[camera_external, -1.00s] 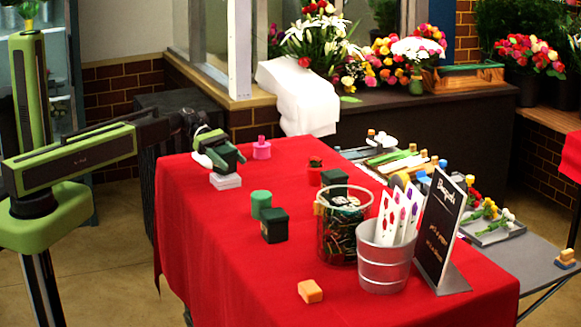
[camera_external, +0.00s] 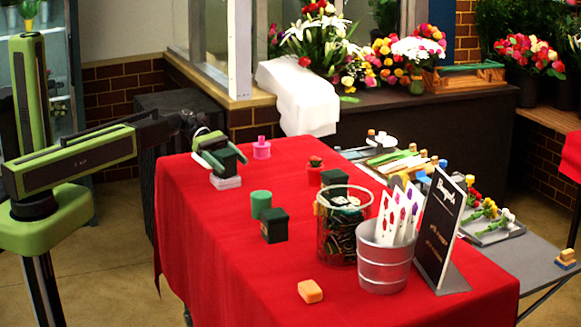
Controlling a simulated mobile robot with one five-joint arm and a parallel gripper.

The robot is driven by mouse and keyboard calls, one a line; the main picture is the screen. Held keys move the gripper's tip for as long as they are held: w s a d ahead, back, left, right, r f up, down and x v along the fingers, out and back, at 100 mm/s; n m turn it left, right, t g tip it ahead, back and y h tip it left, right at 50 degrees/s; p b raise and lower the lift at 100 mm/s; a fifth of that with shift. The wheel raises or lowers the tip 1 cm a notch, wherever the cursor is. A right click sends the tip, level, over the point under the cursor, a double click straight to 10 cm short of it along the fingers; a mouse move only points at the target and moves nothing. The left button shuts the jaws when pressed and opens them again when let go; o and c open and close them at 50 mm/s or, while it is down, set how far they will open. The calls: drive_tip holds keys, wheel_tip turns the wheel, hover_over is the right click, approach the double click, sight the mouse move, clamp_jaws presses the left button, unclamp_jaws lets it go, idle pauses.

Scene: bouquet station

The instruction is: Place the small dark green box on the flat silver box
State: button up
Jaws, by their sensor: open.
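A small dark green box (camera_external: 229,161) sits upright on the flat silver box (camera_external: 226,183), which looks pale, near the far left part of the red table. My gripper (camera_external: 222,158) is open, its green fingers still around the dark green box. The fingers partly hide the box, and I cannot tell whether either one touches it.
Another dark green box (camera_external: 275,226) and a green cylinder (camera_external: 261,204) stand nearer on the red cloth (camera_external: 225,255). A pink object (camera_external: 262,148) is behind. A glass jar (camera_external: 343,228), metal bucket (camera_external: 384,262) and black sign (camera_external: 439,230) stand right; an orange block (camera_external: 310,291) lies in front.

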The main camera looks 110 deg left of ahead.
sight(227, 153)
drive_tip(key=p+v, duration=0.4)
drive_tip(key=v, duration=0.7)
drive_tip(key=shift+s+r, duration=0.2)
drive_tip(key=shift+s, duration=0.05)
